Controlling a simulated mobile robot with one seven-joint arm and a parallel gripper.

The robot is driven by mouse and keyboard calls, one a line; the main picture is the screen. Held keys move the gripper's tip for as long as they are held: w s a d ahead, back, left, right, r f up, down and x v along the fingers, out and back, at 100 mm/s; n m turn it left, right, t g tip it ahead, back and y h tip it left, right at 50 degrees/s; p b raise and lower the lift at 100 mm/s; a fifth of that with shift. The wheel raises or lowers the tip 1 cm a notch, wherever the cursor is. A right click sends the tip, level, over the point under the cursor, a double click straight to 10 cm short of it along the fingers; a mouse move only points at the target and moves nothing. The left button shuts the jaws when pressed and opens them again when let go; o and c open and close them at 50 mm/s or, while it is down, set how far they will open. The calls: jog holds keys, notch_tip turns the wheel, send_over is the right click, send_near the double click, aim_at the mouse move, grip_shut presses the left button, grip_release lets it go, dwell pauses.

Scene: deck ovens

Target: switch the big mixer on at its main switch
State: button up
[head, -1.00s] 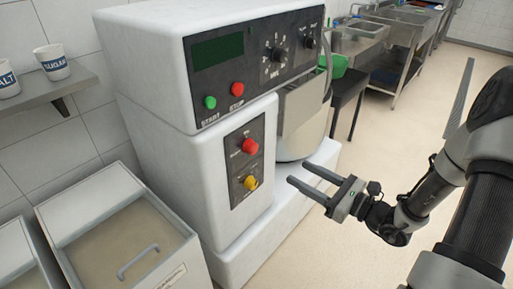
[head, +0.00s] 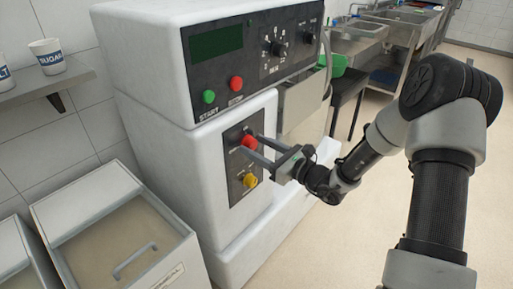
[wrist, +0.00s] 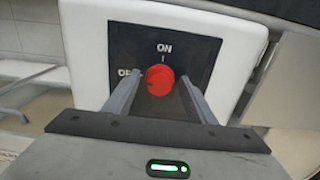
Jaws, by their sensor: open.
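The big mixer (head: 150,55) is a white machine with a dark upper control panel and a smaller dark plate on its lower front. A red knob (head: 249,142) on that plate is the main switch; in the wrist view the red knob (wrist: 159,79) sits on a black plate marked ON above and OFF at its left. The knob's pointer direction is not clear. My gripper (head: 254,147) is open, its fingers reaching toward the plate. In the wrist view my gripper (wrist: 158,95) has one finger on each side of the knob; contact cannot be told.
A yellow knob (head: 250,180) is just below the red one. A green START button (head: 208,97) and red STOP button (head: 236,83) are on the upper panel. A lidded bin (head: 120,250) stands at left, a shelf (head: 40,90) above. Open floor lies to the right.

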jog(key=shift+a, duration=0.1)
jog(key=c, duration=1)
jog(key=shift+r+m+p, duration=0.15)
jog(key=shift+m+p, duration=0.15)
jog(key=shift+p, duration=0.25)
jog(key=shift+w+r+m+p, duration=0.1)
jog(key=shift+m+p, duration=0.9)
jog(key=shift+p, duration=0.2)
jog(key=m+p, duration=0.7)
jog(key=m, duration=0.1)
jog(key=m+p, duration=0.2)
jog(key=shift+w+f+m, duration=0.1)
jog(key=shift+f+m, duration=0.1)
jog(key=shift+m, duration=0.2)
jog(key=shift+f+m+p, duration=0.2)
jog(key=shift+m+p, duration=1.05)
jog(key=shift+m, duration=0.95)
